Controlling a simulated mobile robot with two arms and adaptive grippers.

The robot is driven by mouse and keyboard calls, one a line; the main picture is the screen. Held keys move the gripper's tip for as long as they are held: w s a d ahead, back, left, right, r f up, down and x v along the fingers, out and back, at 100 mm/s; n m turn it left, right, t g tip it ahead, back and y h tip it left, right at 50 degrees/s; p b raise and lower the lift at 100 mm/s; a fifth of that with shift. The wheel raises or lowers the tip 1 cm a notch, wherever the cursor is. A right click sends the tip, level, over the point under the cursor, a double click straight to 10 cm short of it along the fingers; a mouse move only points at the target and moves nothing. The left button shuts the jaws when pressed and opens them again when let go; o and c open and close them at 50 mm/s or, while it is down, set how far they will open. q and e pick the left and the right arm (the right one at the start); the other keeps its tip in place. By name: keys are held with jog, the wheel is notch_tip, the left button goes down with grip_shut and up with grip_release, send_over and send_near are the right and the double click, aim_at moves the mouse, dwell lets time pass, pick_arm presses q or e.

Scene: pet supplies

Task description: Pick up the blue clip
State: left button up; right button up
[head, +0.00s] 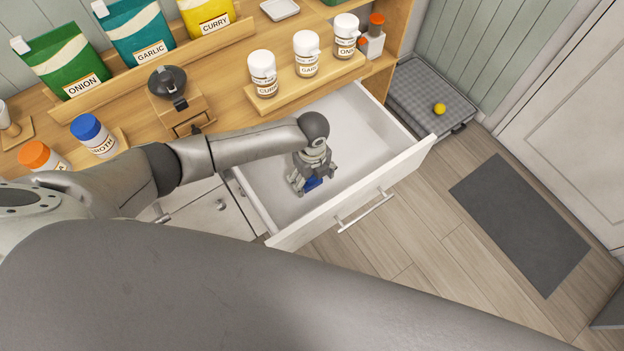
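The blue clip (313,184) lies in the open white drawer, partly hidden by my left gripper. My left gripper (314,182) reaches down into the drawer with its fingers spread, one on each side of the clip. The fingers look open, and I cannot tell whether either one touches the clip. My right gripper is not in view.
The drawer (362,200) is pulled out, its walls close around my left gripper. Above it, a wooden counter (225,75) carries jars, pouches and a grinder (168,85). A grey pet bed (415,90) with a yellow ball (439,108) and a dark mat (520,222) lie right.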

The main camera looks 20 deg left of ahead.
pick_arm(q)
jog(key=c, duration=0.7)
jog(key=shift+r, duration=0.1)
